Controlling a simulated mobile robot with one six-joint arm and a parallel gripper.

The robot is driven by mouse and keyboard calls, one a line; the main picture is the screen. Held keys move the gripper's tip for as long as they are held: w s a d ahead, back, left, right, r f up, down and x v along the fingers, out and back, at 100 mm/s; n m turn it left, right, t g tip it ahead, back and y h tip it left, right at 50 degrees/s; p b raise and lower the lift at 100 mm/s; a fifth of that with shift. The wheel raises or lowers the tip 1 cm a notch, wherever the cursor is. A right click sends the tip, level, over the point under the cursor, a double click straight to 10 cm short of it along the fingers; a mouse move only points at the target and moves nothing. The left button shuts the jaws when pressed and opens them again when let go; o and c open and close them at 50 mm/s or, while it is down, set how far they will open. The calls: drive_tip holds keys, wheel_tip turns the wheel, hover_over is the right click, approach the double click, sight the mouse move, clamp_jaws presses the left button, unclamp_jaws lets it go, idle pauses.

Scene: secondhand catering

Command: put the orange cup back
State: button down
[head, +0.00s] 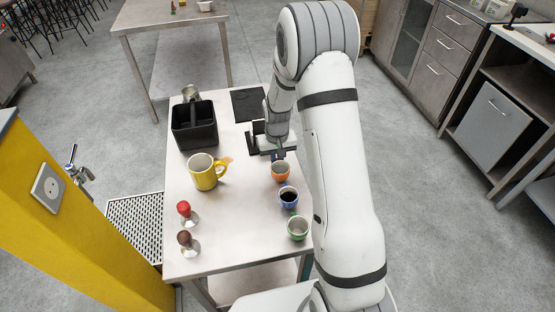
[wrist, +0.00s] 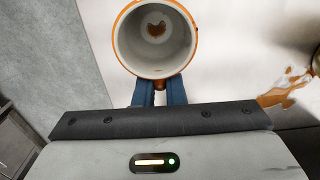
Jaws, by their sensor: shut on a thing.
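The orange cup (head: 281,173) is at the right side of the table in the head view, just below my gripper (head: 278,155). In the wrist view the cup (wrist: 156,72) shows its open mouth, a white inside and a brown stain at the bottom. My gripper (wrist: 157,93) is shut on the cup's near side. The cup looks empty apart from the stain. I cannot tell whether its base touches the table.
A blue cup with dark liquid (head: 288,197) and a green cup (head: 298,228) stand in line nearer the front. A yellow mug (head: 203,173) stands left, beside a brown spill (head: 227,161). Red-topped (head: 185,211) and brown-topped (head: 187,242) tampers, a black bin (head: 194,128) and a black mat (head: 248,104) are also on the table.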

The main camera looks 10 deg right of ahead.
drive_tip(key=c, duration=1.5)
unclamp_jaws()
wheel_tip(320, 180, up, 12)
drive_tip(key=s+r+t, duration=0.1)
drive_tip(key=s+r, duration=0.9)
drive_tip(key=s, duration=0.2)
drive_tip(key=s+r+t, duration=0.1)
drive_tip(key=s+r, duration=0.1)
drive_tip(key=s, duration=1.2)
drive_tip(key=shift+r+t, duration=0.3)
drive_tip(key=shift+r, duration=0.05)
drive_tip(key=shift+d, duration=0.1)
